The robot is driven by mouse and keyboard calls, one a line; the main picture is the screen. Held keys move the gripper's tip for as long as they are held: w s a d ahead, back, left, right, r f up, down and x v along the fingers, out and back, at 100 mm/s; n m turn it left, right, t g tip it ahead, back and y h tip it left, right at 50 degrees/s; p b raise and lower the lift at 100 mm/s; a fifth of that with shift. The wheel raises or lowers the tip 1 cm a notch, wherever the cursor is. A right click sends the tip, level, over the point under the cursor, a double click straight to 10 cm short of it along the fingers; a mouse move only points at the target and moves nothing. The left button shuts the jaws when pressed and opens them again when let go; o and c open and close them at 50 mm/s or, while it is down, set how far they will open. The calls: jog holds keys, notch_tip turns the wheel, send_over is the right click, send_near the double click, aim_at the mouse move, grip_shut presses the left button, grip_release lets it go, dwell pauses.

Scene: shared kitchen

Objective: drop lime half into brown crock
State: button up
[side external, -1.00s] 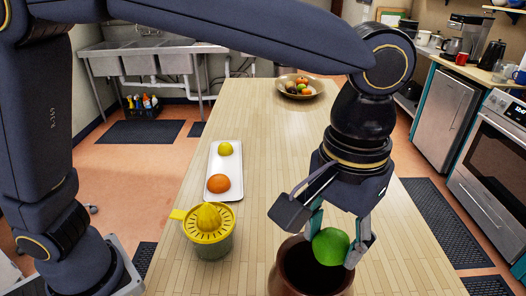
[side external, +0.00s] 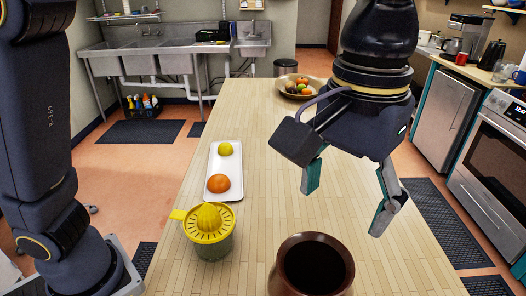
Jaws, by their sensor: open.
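The brown crock (side external: 285,272) stands at the near edge of the wooden table, cut off by the bottom of the side external view. Its mouth faces up and its inside is dark. My gripper (side external: 342,202) is open and empty, above and behind the crock, with its two fingers spread wide. The green lime half is not visible now; the dark inside of the crock does not show whether it lies there.
A yellow citrus juicer (side external: 209,226) stands left of the crock. Behind it a white tray (side external: 224,160) holds an orange half (side external: 218,183) and a lemon half (side external: 225,149). A fruit bowl (side external: 312,94) sits at the table's far end. The table middle is clear.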

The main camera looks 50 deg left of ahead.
jog(key=w+a+r+n+t, duration=0.1)
jog(key=w+a+r+n, duration=0.15)
jog(key=a+r, duration=0.8)
jog(key=s+a+f+n+t, duration=0.1)
jog(key=s+a+f+n, duration=0.15)
jog(key=a, duration=0.95)
jog(key=s+a+f+m+t, duration=0.1)
jog(key=s+a+f+m, duration=0.1)
jog(key=f, duration=0.5)
jog(key=s+a+f+m+t, duration=0.2)
jog(key=s+a+f+m, duration=0.1)
jog(key=s+a+f, duration=0.2)
notch_tip(320, 180, down, 2)
jog(key=shift+a+f+t, duration=0.1)
jog(key=shift+a+t, duration=0.2)
jog(key=shift+a, duration=0.5)
